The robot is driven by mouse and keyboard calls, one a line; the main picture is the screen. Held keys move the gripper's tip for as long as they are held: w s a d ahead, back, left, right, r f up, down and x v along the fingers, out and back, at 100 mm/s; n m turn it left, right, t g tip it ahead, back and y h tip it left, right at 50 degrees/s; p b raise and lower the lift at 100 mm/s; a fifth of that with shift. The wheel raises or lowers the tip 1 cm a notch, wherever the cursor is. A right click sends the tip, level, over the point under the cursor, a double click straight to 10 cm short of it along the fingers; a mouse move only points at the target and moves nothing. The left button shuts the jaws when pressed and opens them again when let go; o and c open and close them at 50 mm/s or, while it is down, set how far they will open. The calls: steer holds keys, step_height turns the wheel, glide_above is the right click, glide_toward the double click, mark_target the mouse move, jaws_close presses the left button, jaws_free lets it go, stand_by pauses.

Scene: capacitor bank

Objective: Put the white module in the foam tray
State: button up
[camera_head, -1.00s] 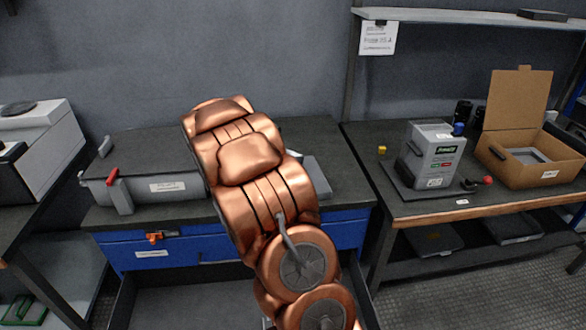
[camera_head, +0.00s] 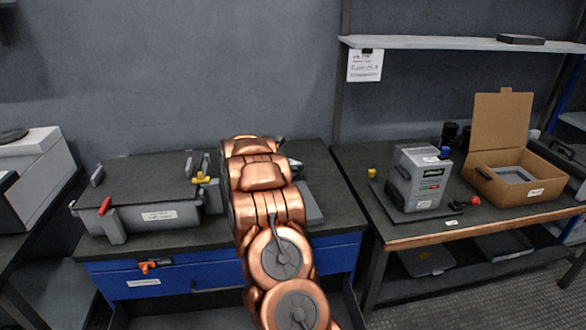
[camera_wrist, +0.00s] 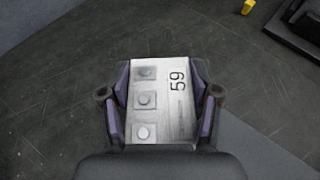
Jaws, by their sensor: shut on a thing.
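My gripper (camera_wrist: 160,105) is shut on the white module (camera_wrist: 180,80) in the wrist view. The module is a pale block with round buttons down its left side and "59" printed on it. The fingers press on its left and right sides, above a dark surface. In the head view my copper arm hides most of the gripper and the module. A grey insert, likely the foam tray (camera_head: 515,175), lies inside the open cardboard box (camera_head: 510,196) on the right bench, well to the right of my arm.
A grey unit (camera_head: 418,180) with a green-marked label stands on a black base between my arm and the box. A yellow piece (camera_head: 371,173) and a red ball (camera_head: 475,201) lie beside it. A grey case (camera_head: 150,218) is on the left bench. A shelf (camera_head: 450,43) hangs above.

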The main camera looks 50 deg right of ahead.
steer(key=shift+w+d, duration=0.6)
steer(key=shift+d, duration=0.3)
steer(key=shift+f+p, duration=0.4)
steer(key=shift+f, duration=1.45)
steer(key=shift+d+f, duration=0.1)
steer(key=shift+f, duration=0.1)
steer(key=o, duration=1.5)
steer(key=shift+c, duration=0.2)
